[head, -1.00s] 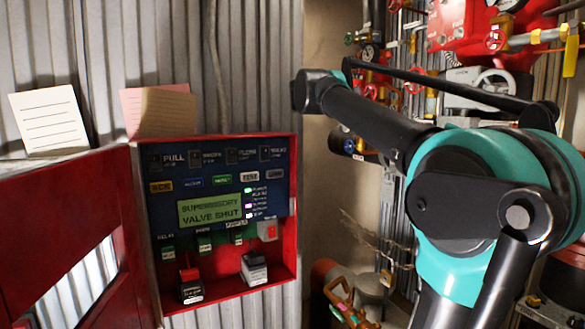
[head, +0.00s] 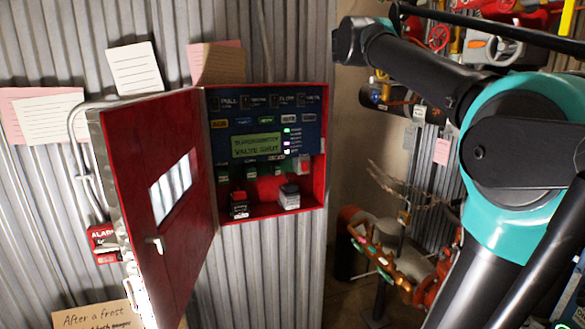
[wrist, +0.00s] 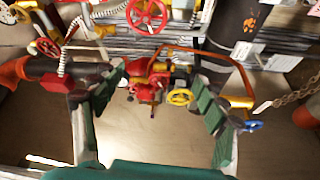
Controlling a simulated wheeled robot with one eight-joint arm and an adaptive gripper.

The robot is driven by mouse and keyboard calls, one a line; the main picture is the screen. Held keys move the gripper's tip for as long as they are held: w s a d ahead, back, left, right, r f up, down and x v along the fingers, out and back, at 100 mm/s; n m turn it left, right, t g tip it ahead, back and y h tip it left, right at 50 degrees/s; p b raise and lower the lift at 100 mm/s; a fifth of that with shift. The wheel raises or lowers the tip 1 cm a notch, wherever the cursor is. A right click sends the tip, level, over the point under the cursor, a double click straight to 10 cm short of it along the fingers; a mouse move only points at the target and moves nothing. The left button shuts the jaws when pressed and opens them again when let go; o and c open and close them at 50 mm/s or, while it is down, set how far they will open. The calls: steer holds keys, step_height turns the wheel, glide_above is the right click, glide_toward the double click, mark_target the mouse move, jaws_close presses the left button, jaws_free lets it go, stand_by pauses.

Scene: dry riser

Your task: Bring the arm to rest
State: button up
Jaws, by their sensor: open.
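My arm crosses the right side of the head view, a black link reaching left from a teal joint. My gripper is not clearly seen in the head view. In the wrist view my gripper (wrist: 155,100) is open, its two green-padded fingers spread wide apart. Nothing is held between them. Beyond the fingers are a red fitting (wrist: 150,77) and a yellow handwheel (wrist: 180,97); their distance from the fingers I cannot tell.
A red alarm panel (head: 322,150) hangs on the corrugated wall with its door (head: 150,130) swung open to the left. Its screen (head: 257,145) reads "valve shut". Pipes and a red handwheel (wrist: 147,14) crowd the wrist view's top.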

steer(key=s+d+f+m+g+y, duration=0.1)
steer(key=s+f+m+g+y, duration=0.3)
steer(key=f, duration=1.5)
steer(key=s+f+g+y, duration=0.2)
steer(key=s+f, duration=0.3)
steer(key=f, duration=1.4)
steer(key=s+a+f+y, duration=0.2)
steer(key=s+a+f, duration=0.2)
steer(key=f, duration=0.5)
steer(key=s+a+f+m+g+y, duration=0.1)
steer(key=s+a+f+y, duration=0.2)
steer(key=s+f, duration=0.6)
steer(key=s+a+f+m+g+y, duration=0.1)
steer(key=s+a+f+y, duration=0.2)
steer(key=f, duration=0.8)
steer(key=s+a, duration=0.2)
steer(key=s, duration=0.2)
steer(key=shift+s+a, duration=0.25)
steer(key=shift+a, duration=0.1)
